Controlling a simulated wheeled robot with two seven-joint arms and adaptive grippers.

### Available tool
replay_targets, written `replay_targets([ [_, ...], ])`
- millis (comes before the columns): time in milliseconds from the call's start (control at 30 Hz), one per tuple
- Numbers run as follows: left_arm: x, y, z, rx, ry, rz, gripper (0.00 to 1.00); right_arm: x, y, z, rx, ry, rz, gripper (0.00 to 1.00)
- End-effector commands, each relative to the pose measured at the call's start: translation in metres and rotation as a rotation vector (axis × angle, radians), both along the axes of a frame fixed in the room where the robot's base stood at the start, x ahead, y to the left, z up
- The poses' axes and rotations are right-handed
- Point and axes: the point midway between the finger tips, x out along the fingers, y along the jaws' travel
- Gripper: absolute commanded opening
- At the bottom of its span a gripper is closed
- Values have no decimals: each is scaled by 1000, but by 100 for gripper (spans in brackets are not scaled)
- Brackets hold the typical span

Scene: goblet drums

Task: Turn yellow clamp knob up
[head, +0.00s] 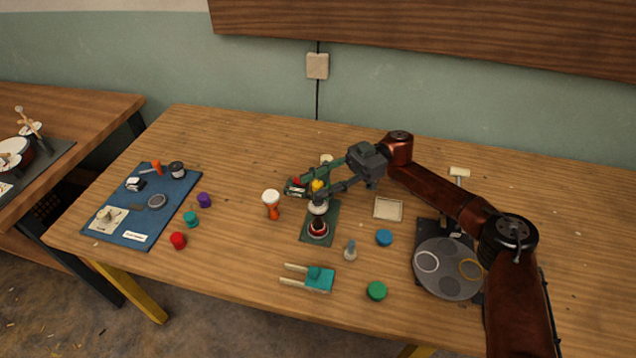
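The yellow clamp knob (318,186) sits at the back end of a small dark green stand (307,236) in the middle of the table. My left gripper is not in view.
A white-and-orange goblet drum (271,203) stands left of the stand. A blue mat (140,207) with small parts lies further left. A shallow tray (388,209), a blue disc (384,237) and a grey round plate (449,268) lie to the right. A teal forked piece (319,278) lies in front.

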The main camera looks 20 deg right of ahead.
Motion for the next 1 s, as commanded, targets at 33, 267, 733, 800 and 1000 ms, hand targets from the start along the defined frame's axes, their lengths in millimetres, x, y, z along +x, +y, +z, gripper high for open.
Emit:
replay_targets([
  [33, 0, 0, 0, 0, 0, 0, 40, 0, 0, 0, 0, 0, 0, 37],
  [267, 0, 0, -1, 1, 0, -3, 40, 0, 0, 4, -1, 0, 0, 37],
  [733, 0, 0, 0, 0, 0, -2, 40, 0, 0, 84, 1, -3, 0, 37],
  [800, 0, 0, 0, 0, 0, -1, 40, 1, 0, 91, -1, -1, 0, 37],
  [1000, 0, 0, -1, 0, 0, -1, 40, 0, 0, 99, -1, 1, 0, 37],
])
